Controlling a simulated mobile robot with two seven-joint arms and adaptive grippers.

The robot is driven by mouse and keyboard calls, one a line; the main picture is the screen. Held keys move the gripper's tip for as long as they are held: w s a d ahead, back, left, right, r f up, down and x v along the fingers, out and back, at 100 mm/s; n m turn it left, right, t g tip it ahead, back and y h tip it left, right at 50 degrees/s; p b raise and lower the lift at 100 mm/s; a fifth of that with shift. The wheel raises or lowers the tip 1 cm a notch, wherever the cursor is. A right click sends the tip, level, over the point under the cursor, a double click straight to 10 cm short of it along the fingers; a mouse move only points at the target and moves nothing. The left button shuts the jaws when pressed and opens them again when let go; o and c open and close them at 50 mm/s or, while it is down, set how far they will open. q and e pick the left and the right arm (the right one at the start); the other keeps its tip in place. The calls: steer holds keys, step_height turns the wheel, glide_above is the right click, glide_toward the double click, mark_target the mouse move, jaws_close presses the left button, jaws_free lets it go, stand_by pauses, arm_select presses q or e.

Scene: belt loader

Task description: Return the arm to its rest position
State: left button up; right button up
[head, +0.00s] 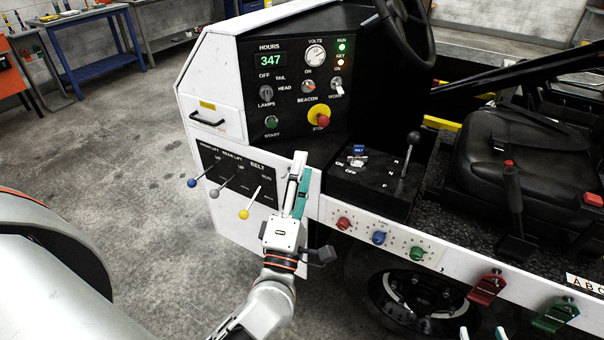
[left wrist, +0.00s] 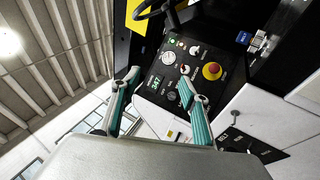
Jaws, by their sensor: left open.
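My left gripper (head: 299,178) is in front of the loader's white side, just right of the belt lever panel, with its fingers pointing up. In the left wrist view its two teal-padded fingers (left wrist: 160,80) stand wide apart with nothing between them. The dashboard (left wrist: 168,75) shows beyond the fingers. My left arm (head: 262,305) comes up from the bottom edge. The tips of my right gripper (head: 482,335) show at the bottom edge, apart from each other; the rest of it is out of frame.
Blue, grey and yellow levers (head: 244,213) stick out left of my left gripper. The control console (head: 305,85) rises behind it. Red, blue and green knobs (head: 378,238) line the side rail to the right. Open floor (head: 110,150) lies left.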

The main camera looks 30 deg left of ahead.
arm_select(q)
steer(key=s+d+f+m+g+h, duration=0.3)
steer(key=d+f+m+h, duration=0.15)
steer(key=f+m, duration=0.45)
steer(key=s+d+f+m+g+h, duration=0.2)
steer(key=d+f+m+h, duration=0.25)
steer(key=f+m, duration=0.5)
steer(key=s+a+f+m+g, duration=0.2)
steer(key=s+f, duration=0.3)
steer(key=f, duration=0.3)
steer(key=s+a+f+m+g+y, duration=0.1)
steer(key=s+a+f+m+g, duration=0.2)
steer(key=f, duration=0.6)
steer(key=shift+s+f+m+g, duration=0.25)
steer(key=shift+s+m+g, duration=0.65)
steer(key=shift+s+m, duration=0.3)
arm_select(e)
steer(key=s+f+g, duration=0.1)
steer(key=s+f, duration=0.3)
steer(key=f, duration=0.3)
steer(key=s+f+m+g, duration=0.1)
steer(key=s+f+g, duration=0.1)
steer(key=f, duration=0.6)
steer(key=shift+s, duration=0.85)
arm_select(q)
steer(key=shift+d, duration=0.1)
